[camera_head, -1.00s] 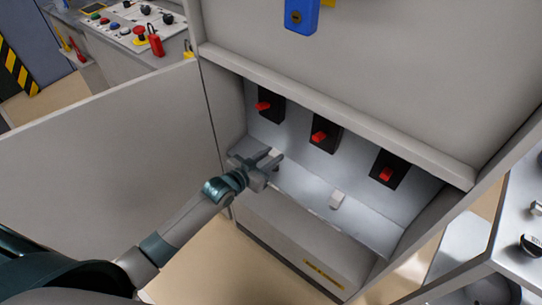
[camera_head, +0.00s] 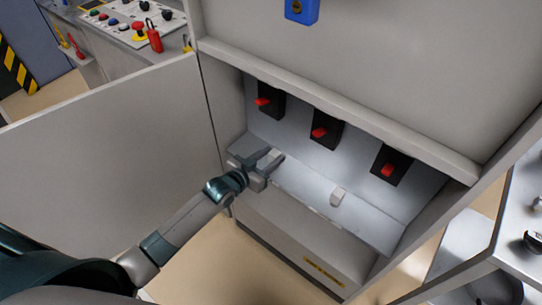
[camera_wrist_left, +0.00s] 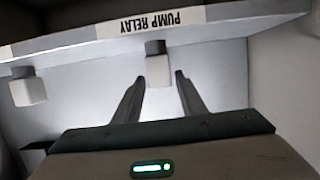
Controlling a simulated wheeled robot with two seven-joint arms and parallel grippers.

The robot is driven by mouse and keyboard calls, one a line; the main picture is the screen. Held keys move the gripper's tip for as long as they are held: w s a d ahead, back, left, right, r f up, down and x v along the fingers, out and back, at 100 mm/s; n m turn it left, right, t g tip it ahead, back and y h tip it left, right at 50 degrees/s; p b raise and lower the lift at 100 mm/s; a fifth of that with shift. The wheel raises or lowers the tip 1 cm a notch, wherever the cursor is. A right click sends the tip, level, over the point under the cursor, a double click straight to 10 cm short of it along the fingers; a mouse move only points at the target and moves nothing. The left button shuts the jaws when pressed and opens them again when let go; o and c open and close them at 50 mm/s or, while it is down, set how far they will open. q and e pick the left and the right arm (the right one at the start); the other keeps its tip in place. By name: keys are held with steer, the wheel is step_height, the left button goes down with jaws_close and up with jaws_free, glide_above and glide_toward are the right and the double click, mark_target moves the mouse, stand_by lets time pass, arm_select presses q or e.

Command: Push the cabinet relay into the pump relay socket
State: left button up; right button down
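A white block-shaped relay (camera_wrist_left: 157,68) with a dark base shows at the left gripper in the left wrist view, beside the upside-down PUMP RELAY label (camera_wrist_left: 155,22). I cannot tell how deep it sits in its socket, which is mostly hidden. In the head view this relay (camera_head: 276,155) shows small by the fingertips. My left gripper (camera_head: 266,162) is inside the cabinet, low at its left. In the left wrist view its fingers (camera_wrist_left: 160,82) are spread, with gaps on both sides of the relay. My right gripper is not in view.
A second white block (camera_head: 338,196) stands on the cabinet's lower ledge, also at left in the wrist view (camera_wrist_left: 28,88). Three black switches with red levers (camera_head: 320,132) line the back wall. The open door (camera_head: 110,135) stands left; a metal worktop (camera_head: 515,225) is right.

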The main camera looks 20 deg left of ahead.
arm_select(q)
steer(key=shift+o, duration=0.7)
steer(key=shift+s+a+r, duration=0.1)
steer(key=shift+s+a, duration=0.05)
steer(key=shift+s, duration=0.1)
steer(key=v, duration=1.6)
steer(key=shift+s+r+b, duration=0.2)
steer(key=shift+s+b, duration=0.15)
steer(key=shift+a, duration=0.1)
